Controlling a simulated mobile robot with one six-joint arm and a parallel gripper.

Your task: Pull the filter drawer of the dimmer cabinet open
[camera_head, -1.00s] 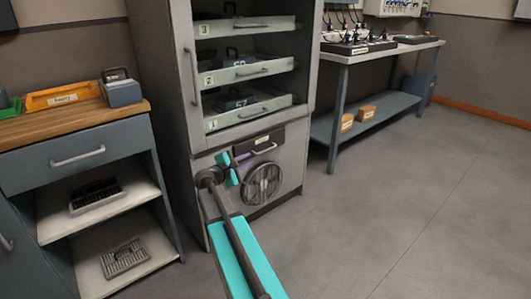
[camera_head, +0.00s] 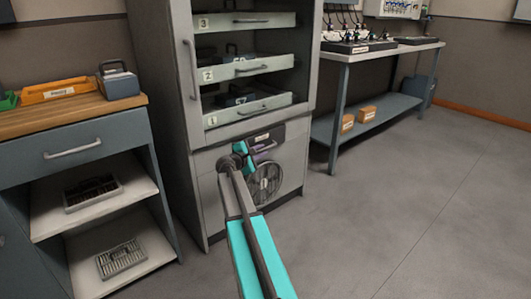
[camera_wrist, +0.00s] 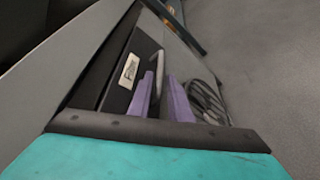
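The dimmer cabinet (camera_head: 205,172) stands in the middle of the head view. Its filter drawer (camera_head: 275,132) is a dark, labelled front low on the cabinet, above a round fan grille, and looks closed. My gripper (camera_head: 258,151) is at the drawer front and covers part of it. In the wrist view, the purple fingers of my gripper (camera_wrist: 161,97) are apart. The drawer's grey bar handle (camera_wrist: 157,66) shows at the gap between the fingertips; I cannot tell whether they touch it. The label on the drawer (camera_wrist: 129,71) is left of the fingers.
The fan grille (camera_head: 266,181) lies just below my gripper. Three shelf trays sit above, behind the cabinet's framed front. A blue-grey workbench (camera_head: 85,160) stands to the left, and a table (camera_head: 385,47) to the right. The floor (camera_head: 400,190) in front and right is clear.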

